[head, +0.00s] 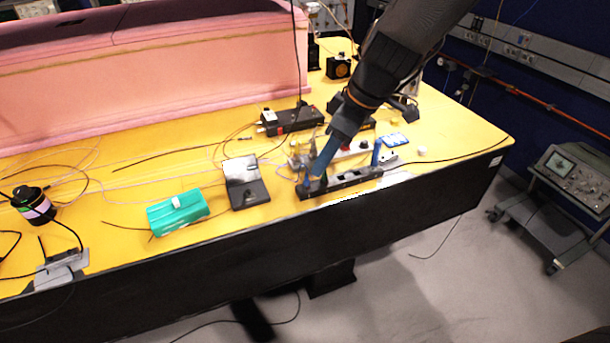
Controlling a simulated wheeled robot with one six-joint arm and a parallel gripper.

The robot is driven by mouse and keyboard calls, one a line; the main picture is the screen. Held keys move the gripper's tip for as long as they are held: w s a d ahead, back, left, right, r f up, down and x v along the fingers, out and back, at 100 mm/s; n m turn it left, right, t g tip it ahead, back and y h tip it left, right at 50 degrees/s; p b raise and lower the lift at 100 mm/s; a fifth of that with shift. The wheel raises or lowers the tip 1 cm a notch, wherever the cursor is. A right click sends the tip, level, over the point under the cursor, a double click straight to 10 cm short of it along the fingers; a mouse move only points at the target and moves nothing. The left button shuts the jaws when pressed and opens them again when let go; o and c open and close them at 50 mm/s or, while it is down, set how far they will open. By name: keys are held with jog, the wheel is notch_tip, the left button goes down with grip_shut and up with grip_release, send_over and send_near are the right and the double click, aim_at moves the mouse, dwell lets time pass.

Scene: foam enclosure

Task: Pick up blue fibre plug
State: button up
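My arm reaches down from the top right to the table's front edge. My gripper (318,172), seen side-on with a blue part at its end, is low over the left end of a dark bar-shaped mount (345,182). Its fingertips overlap the mount and small parts there, so I cannot tell its opening or whether it touches anything. A small upright blue piece (376,153) stands at the right of the mount, apart from my gripper. It may be the blue fibre plug, but it is too small to be sure.
On the yellow table (120,197) are a green box (178,213), a black stand with a pale plate (247,190), a black device (291,120) and loose fibres. A pink foam wall (150,75) stands behind. A blue-white card (395,140) lies right.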

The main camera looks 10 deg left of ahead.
aim_at(308, 180)
jog(key=shift+n, duration=0.3)
jog(key=shift+a+p+x, duration=0.2)
jog(key=shift+p+x, duration=0.4)
jog(key=shift+x, duration=1.35)
jog(key=shift+a+p+x, duration=0.2)
jog(key=shift+p+x, duration=0.35)
jog(key=shift+x, duration=1.35)
jog(key=shift+s+r, duration=0.1)
jog(key=shift+r, duration=0.05)
jog(key=shift+c, duration=0.2)
grip_shut()
